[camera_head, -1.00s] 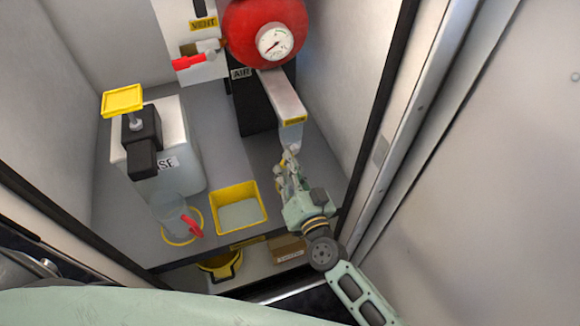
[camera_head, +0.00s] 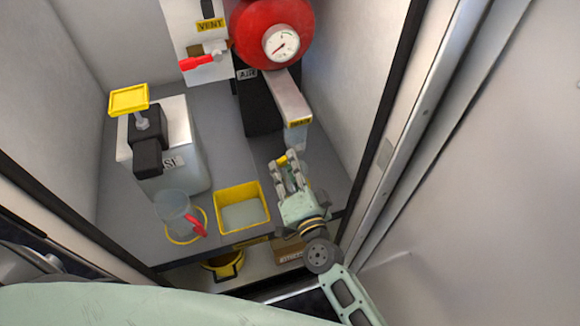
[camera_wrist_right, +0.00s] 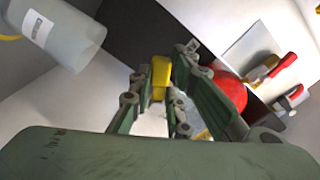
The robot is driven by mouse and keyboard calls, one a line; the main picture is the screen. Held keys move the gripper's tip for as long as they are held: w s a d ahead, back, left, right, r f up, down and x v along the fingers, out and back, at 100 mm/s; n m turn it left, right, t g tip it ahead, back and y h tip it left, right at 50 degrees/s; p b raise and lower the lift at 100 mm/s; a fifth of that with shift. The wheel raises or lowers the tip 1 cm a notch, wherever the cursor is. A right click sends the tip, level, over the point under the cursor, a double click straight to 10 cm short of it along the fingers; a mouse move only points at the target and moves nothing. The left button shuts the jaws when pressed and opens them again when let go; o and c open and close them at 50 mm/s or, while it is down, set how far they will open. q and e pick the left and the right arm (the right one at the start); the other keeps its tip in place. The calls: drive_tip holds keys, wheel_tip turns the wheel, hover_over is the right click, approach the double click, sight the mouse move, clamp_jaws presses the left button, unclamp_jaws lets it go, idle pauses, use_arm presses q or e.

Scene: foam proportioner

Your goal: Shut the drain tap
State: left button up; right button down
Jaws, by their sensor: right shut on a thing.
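The drain tap shows as a small yellow handle (camera_head: 282,160) below the yellow-labelled end of a grey channel (camera_head: 292,100). My right gripper (camera_head: 287,172) reaches up to it from the lower right, with its fingers around the handle. In the right wrist view the yellow handle (camera_wrist_right: 160,72) sits between the green fingers (camera_wrist_right: 165,82), and the gripper is shut on it. The fingers hide part of the tap, and its body is hard to make out. My left gripper is not in view.
A yellow tray (camera_head: 243,207) is left of my right gripper. A clear jug (camera_head: 174,211) with a red handle stands farther left, below a white container (camera_head: 182,150). A red tank (camera_head: 270,30) with a gauge is behind. The cabinet's right wall (camera_head: 360,90) is close to my arm.

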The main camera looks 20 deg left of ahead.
drive_tip(key=shift+a+r+m, duration=0.15)
drive_tip(key=shift+r+m, duration=0.1)
drive_tip(key=shift+m, duration=0.15)
drive_tip(key=c, duration=1.6)
unclamp_jaws()
drive_tip(key=shift+s, duration=0.1)
drive_tip(key=shift+c, duration=0.2)
drive_tip(key=shift+s+d, duration=0.2)
drive_tip(key=v, duration=1.1)
drive_tip(key=shift+s, duration=0.15)
drive_tip(key=shift+d, duration=0.15)
